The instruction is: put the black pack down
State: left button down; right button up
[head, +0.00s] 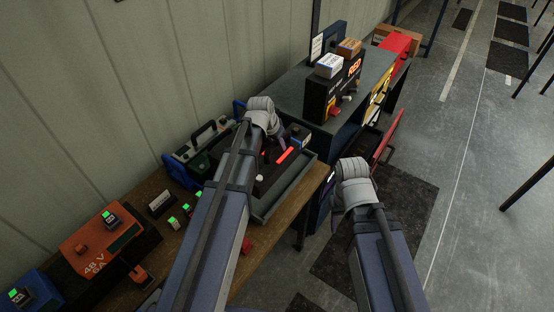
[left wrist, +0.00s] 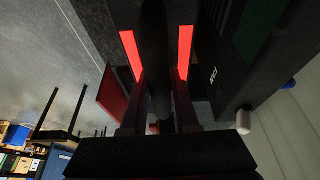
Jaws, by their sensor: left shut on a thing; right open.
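My left gripper (head: 274,154) is over the dark grey tray (head: 290,192) on the wooden bench. It is shut on the black pack; in the left wrist view the fingers with red strips (left wrist: 157,62) stand on either side of a dark body, the black pack (left wrist: 154,40). In the head view the pack is mostly hidden by my left arm and blends with the dark tray floor. I cannot tell whether it touches the tray floor. My right gripper (head: 337,208) is open off the bench's right edge; its fingers are mostly hidden.
A green case (head: 205,140) stands behind the tray. An orange 48 V unit (head: 98,240) and a blue one (head: 35,292) sit on the bench (head: 268,228) at left. A dark cabinet (head: 285,92) carries a black box (head: 327,97) with small boxes.

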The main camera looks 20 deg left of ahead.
aim_at(277, 152)
pick_arm(q)
jog(key=shift+f+b, duration=2.75)
jog(key=shift+f, duration=0.2)
notch_tip(277, 152, down, 4)
jog(key=b, duration=0.4)
jog(key=shift+r, duration=0.1)
jog(key=shift+r, duration=0.1)
jog(key=c, duration=1)
grip_release()
jog(key=shift+c, duration=0.2)
jog(key=o, duration=0.3)
jog(key=shift+s, duration=0.1)
jog(key=shift+o, duration=0.3)
